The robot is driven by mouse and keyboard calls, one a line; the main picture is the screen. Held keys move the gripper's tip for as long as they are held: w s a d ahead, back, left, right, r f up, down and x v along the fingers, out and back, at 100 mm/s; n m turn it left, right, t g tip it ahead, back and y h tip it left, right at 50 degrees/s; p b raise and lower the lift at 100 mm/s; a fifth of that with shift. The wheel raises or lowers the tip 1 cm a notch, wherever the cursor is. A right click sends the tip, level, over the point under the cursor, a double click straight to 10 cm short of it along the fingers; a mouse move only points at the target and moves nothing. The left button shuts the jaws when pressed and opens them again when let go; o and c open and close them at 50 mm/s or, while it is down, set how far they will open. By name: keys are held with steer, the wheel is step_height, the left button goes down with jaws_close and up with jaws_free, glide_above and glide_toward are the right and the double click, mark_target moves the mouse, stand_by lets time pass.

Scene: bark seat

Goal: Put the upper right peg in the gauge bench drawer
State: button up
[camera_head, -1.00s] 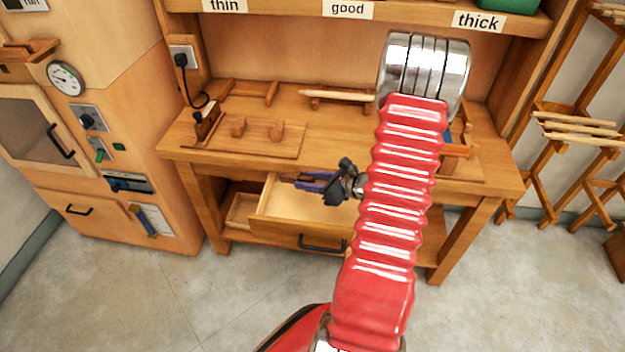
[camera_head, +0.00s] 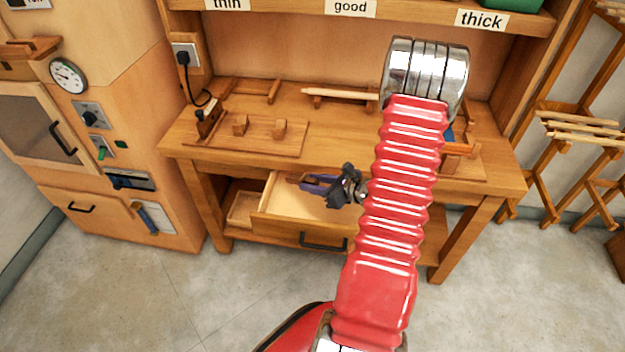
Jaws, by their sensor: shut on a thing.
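The gauge bench drawer (camera_head: 280,229) is pulled open under the bench top, with its pale inside showing. My gripper (camera_head: 308,184) is over the drawer opening, its dark wrist at the right and its purplish fingers pointing left. It is shut on a small brown piece, which looks like the peg (camera_head: 293,179), at the fingertips. The peg is small in the view and partly hidden by the fingers. I cannot tell whether it touches the drawer floor. My red arm hides the right end of the drawer.
The bench top (camera_head: 340,135) carries a wooden board with two upright blocks (camera_head: 240,125) at the left and a pale rod on a rack (camera_head: 340,94) at the back. A cabinet with a gauge (camera_head: 68,75) stands left. Stools (camera_head: 580,130) stand right. The floor in front is clear.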

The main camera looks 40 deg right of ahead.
steer(key=shift+f, duration=3.2)
steer(key=o, duration=1.2)
steer(key=shift+o, duration=0.2)
steer(key=v, duration=1.3)
steer(key=shift+s, duration=0.35)
steer(key=shift+d+r, duration=0.1)
steer(key=shift+r, duration=0.05)
